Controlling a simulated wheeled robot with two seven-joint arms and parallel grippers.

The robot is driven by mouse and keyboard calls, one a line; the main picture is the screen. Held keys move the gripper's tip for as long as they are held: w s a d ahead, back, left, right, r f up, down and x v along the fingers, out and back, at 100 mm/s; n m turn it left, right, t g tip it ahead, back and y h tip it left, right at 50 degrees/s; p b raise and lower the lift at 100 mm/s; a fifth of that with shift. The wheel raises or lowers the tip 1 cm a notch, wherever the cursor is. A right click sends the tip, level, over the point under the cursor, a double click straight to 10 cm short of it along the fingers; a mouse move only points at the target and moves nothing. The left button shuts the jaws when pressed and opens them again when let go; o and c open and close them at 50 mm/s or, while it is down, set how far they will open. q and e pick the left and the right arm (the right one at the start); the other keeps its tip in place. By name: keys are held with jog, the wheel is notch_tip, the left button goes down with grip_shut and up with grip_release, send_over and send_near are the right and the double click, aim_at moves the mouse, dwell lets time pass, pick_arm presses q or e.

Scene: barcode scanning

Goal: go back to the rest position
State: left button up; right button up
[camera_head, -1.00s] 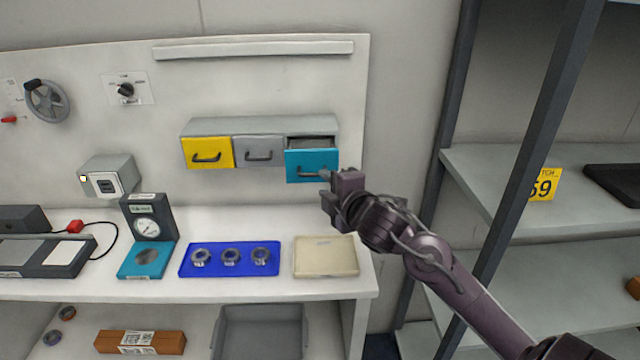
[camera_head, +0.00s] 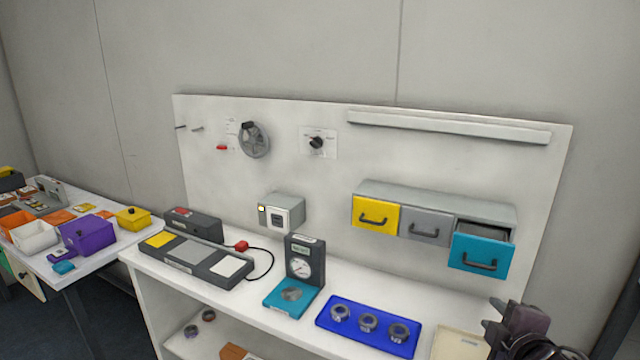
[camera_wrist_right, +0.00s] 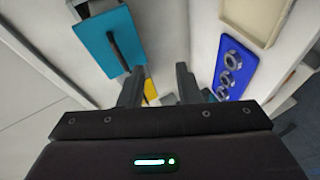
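My right gripper (camera_head: 494,322) is at the lower right of the head view, in front of the bench and below the teal drawer (camera_head: 481,253). In the right wrist view its two fingers (camera_wrist_right: 158,85) are spread apart with nothing between them. The teal drawer stands pulled out from its cabinet; its front also shows in the right wrist view (camera_wrist_right: 110,42), apart from the fingers. My left gripper is in neither view.
A blue tray (camera_head: 325,318) with three rings and a beige box (camera_head: 458,345) lie on the bench near my right gripper. A gauge stand (camera_head: 305,262) stands further left. A white table (camera_head: 110,252) with coloured boxes is at the far left.

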jog(key=s+a+f+m+g+y, duration=0.3)
jog(key=s+a+f+m+g, duration=0.8)
jog(key=s+a+f, duration=0.65)
jog(key=s+d+f, duration=0.1)
jog(key=s+f, duration=0.1)
jog(key=f, duration=1.4)
jog(key=s+d+f, duration=0.1)
jog(key=s+f, duration=0.1)
jog(key=f, duration=1.3)
jog(key=s+d+f+g, duration=0.1)
jog(key=s+f, duration=0.7)
jog(key=s, duration=0.1)
jog(key=s+d+f+g, duration=0.1)
jog(key=s+d+f, duration=0.1)
jog(key=s+f, duration=0.7)
jog(key=shift+s+d+f, duration=0.3)
jog(key=shift+s, duration=0.15)
jog(key=shift+o, duration=0.2)
